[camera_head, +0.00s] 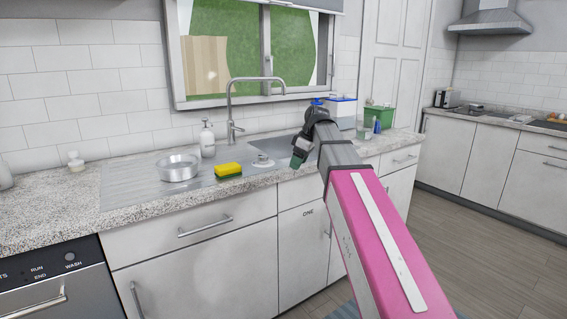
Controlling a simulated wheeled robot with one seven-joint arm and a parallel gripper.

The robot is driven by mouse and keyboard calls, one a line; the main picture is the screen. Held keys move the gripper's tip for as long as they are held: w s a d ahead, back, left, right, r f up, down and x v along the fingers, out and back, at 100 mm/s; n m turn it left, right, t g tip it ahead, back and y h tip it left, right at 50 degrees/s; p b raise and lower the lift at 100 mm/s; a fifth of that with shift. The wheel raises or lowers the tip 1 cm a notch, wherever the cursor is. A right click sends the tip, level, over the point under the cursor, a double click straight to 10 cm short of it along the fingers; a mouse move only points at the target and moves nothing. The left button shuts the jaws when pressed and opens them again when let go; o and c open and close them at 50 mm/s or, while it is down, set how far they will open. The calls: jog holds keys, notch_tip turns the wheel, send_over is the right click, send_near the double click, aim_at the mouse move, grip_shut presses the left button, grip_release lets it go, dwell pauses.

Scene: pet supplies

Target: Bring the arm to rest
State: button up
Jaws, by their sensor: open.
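My arm, pink and grey, reaches up from the lower right toward the sink counter and bends down at its far end. My gripper (298,160) is at that end, small and dark, pointing down near the front edge of the sink. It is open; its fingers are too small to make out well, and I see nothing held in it. My arm hides part of the counter and cabinets behind it.
A metal bowl (178,168), a yellow-green sponge (228,170) and a soap bottle (207,139) stand left of my gripper. A tall faucet (231,104) rises behind. A blue-and-white box (343,112) and green bin (379,116) stand behind right. The right floor is clear.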

jog(key=s+d+f+m+h, duration=0.1)
jog(key=s+d+f+m, duration=0.3)
jog(key=f, duration=0.9)
jog(key=s+d+f+m+h, duration=0.1)
jog(key=s+d+f+m, duration=0.4)
jog(key=f, duration=0.8)
jog(key=s+d+f+m+h, duration=0.2)
jog(key=s+d+f+m, duration=0.2)
jog(key=s+f, duration=0.4)
notch_tip(320, 180, down, 5)
jog(key=shift+s+d+f+m+g, duration=0.1)
jog(key=shift+s+d+m+g, duration=0.05)
jog(key=shift+s+m+g, duration=0.25)
